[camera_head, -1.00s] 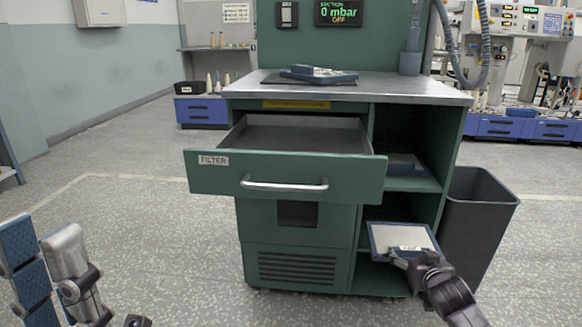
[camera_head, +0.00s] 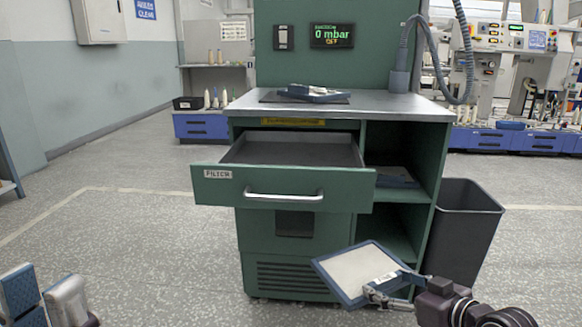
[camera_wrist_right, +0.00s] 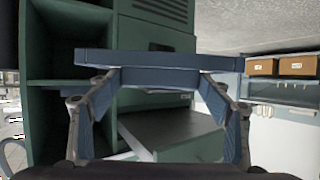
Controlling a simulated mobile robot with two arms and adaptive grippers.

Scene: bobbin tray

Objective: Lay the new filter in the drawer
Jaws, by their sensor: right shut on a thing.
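The new filter (camera_head: 355,268), a flat blue frame with a pale panel, is tilted in front of the cabinet's lower right. My right gripper (camera_head: 378,293) is shut on its near right edge. In the right wrist view the filter (camera_wrist_right: 160,60) shows edge-on between the fingers (camera_wrist_right: 160,95). The drawer (camera_head: 230,188), green with a FILTER label and metal handle, is pulled out and its visible grey inside is empty. The filter is below and right of the drawer front, apart from it. My left gripper (camera_head: 42,298) is open and empty at the bottom left, partly cut off.
A blue and pale part (camera_head: 315,92) lies on a dark mat on the cabinet's worktop (camera_head: 400,106). A dark flat thing (camera_head: 393,178) lies on the upper right shelf. A dark bin (camera_head: 468,225) stands right of the cabinet. The floor in front and left is clear.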

